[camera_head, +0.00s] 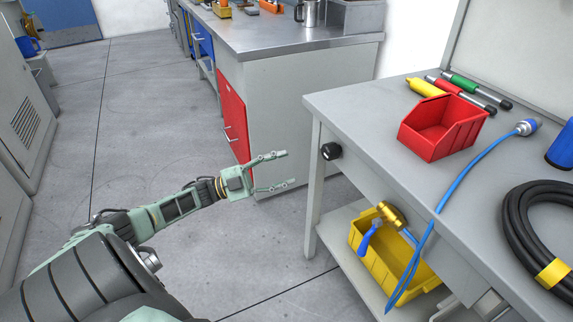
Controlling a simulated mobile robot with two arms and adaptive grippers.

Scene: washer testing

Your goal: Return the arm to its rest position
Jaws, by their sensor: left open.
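My left arm comes in from the lower left and reaches toward the middle of the view. Its pale green gripper (288,169) is open and empty, with its two fingers apart and pointing right. It hangs over the floor, left of the near workbench (360,101), and overlaps the far cabinet's lower front in the picture. It appears to touch nothing. My right gripper does not show.
The near workbench holds a red bin (440,128), several coloured tools, a blue cable (462,178) and a black hose coil (517,225). A yellow bin (388,278) is on its lower shelf. A counter (262,34) stands behind. Floor (150,80) at left is clear.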

